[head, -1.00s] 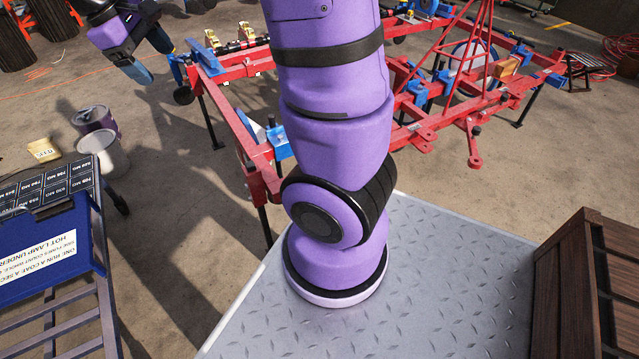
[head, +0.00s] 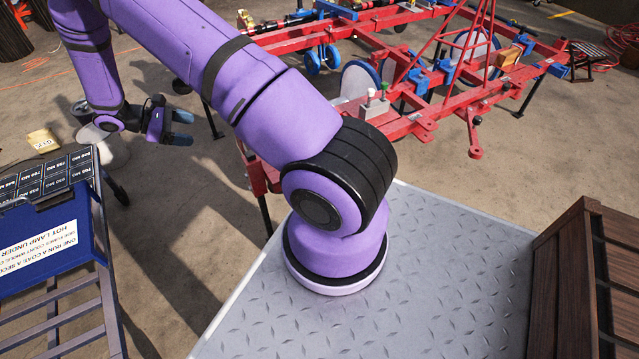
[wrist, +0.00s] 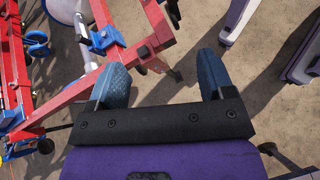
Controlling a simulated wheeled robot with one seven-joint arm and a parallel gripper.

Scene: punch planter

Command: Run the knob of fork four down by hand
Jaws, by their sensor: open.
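My gripper (head: 184,127) is open and empty, in the air to the left of the red planter frame (head: 455,110). The frame carries blue brackets (head: 419,80) and large pale discs with blue rims (head: 358,80). Two small upright pieces, one pale-topped (head: 370,96) and one green-topped (head: 384,91), stand on the near frame bar; I cannot tell whether either is a knob. I cannot make out which fork is number four. In the wrist view a blue bracket (wrist: 106,40) sits on a red bar.
A brown wooden crate (head: 590,285) is at the right. Open concrete floor lies between the cart and the frame.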

